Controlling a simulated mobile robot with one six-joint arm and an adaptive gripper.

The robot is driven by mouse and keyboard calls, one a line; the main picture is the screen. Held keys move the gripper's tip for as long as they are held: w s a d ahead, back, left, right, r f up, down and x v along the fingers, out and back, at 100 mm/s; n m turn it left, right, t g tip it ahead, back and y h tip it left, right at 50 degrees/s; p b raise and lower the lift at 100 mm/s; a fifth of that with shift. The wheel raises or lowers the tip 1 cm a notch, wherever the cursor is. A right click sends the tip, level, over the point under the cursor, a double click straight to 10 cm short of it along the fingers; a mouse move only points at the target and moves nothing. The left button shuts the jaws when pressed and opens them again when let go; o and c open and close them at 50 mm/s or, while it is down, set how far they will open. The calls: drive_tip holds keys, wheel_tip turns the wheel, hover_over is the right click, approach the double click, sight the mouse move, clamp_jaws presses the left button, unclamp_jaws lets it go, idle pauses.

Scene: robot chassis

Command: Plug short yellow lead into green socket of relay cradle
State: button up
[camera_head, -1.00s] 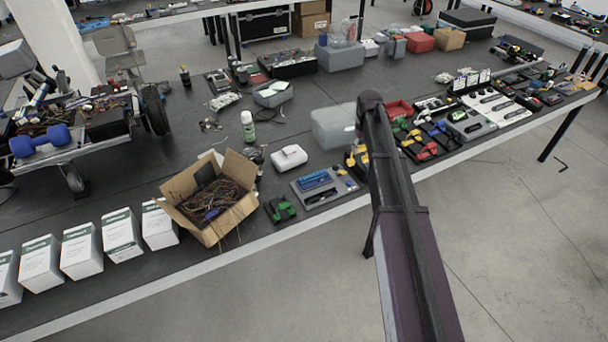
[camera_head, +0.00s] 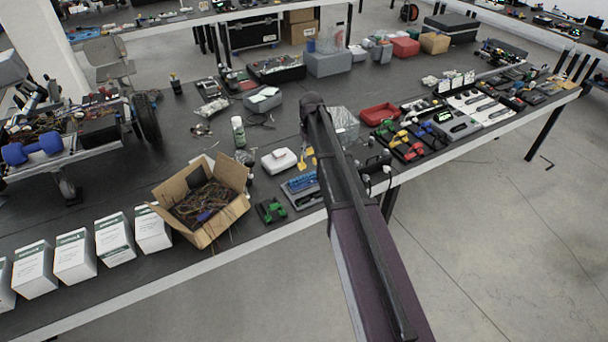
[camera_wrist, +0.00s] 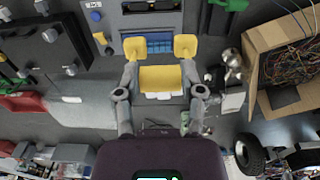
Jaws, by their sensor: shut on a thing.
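Yellow parts (camera_wrist: 160,79) sit between and at the ends of my gripper's two grey fingers (camera_wrist: 160,62) in the wrist view. I take these parts to be the short yellow lead, held; finger pads and lead are hard to tell apart. In the head view yellow (camera_head: 303,160) shows left of my arm, above the bench. The relay cradle (camera_head: 306,200) is a grey tray with a blue block, near the bench's front edge. In the wrist view the cradle (camera_wrist: 150,20) lies beyond the fingertips, apparently with a gap. I cannot make out its green socket.
A green and black part (camera_head: 270,210) and an open cardboard box of wires (camera_head: 240,175) stand left of the cradle. A white case (camera_head: 279,160) lies behind it. Dark devices (camera_head: 376,165) and a red tray (camera_head: 379,113) are to the right.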

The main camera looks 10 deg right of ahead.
drive_tip(key=shift+d, duration=0.15)
drive_tip(key=shift+f, duration=0.1)
drive_tip(key=shift+f+b, duration=0.6)
drive_tip(key=shift+b, duration=0.1)
wheel_tip(320, 180, down, 10)
drive_tip(key=a+b, duration=0.1)
drive_tip(key=b, duration=0.9)
drive_tip(key=shift+w+a, duration=0.15)
drive_tip(key=shift+a, duration=0.05)
drive_tip(key=shift+f, duration=0.1)
drive_tip(key=shift+w+f+b, duration=0.1)
drive_tip(key=shift+f+b, duration=2.65)
drive_tip(key=shift+b, duration=0.1)
